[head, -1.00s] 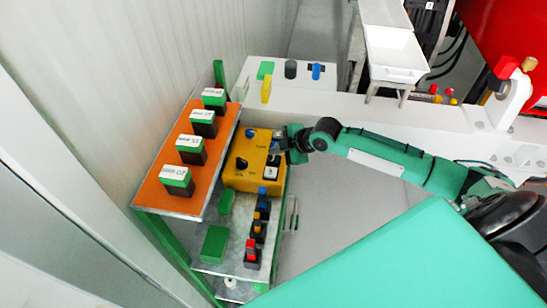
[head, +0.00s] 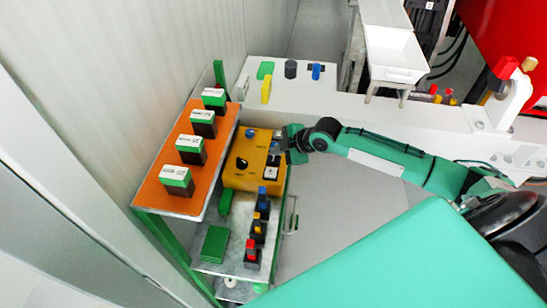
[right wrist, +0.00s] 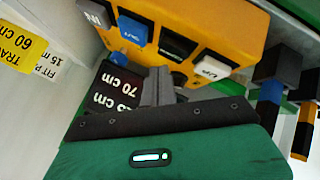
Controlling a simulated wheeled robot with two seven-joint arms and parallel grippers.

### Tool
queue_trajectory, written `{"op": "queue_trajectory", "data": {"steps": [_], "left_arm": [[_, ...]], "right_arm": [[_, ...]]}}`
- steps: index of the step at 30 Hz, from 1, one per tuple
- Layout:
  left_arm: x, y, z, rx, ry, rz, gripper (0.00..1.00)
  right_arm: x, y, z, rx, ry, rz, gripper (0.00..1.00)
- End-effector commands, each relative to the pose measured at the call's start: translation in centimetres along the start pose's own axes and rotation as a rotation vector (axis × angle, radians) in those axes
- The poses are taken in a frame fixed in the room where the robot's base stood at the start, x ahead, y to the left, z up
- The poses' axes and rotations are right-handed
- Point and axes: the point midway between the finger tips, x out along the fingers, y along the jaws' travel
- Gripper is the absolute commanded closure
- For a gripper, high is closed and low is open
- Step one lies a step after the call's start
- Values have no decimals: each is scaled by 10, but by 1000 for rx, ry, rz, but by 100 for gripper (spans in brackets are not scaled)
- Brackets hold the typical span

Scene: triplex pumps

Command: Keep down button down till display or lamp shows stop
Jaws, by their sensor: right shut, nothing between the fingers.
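The yellow control box (head: 240,178) stands beside the orange shelf in the head view. In the right wrist view its face (right wrist: 230,22) shows upside down, with a black button that seems to read DOWN (right wrist: 178,48), a white UP button (right wrist: 212,68) and a blue OUT button (right wrist: 132,30). My right gripper (head: 289,145) is shut and empty at the box's right edge. Its fingertips (right wrist: 157,80) are near the buttons; I cannot tell whether they touch one. My left gripper is out of view.
The orange shelf (head: 163,183) holds several green-topped black blocks. Below the box, a grey shelf (head: 236,240) carries several colour-topped switches and green blocks. A white bench (head: 330,103) lies behind my right arm. Grey floor is clear right of the shelves.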

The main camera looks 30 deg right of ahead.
Motion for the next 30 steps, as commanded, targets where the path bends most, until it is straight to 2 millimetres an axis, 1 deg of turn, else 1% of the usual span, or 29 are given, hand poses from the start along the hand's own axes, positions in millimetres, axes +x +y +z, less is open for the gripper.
{"op": "queue_trajectory", "data": {"steps": [10,30], "left_arm": [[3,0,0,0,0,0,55],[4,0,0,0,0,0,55]], "right_arm": [[6,-5,4,0,0,-1,100],[8,-6,6,0,0,0,100]]}}
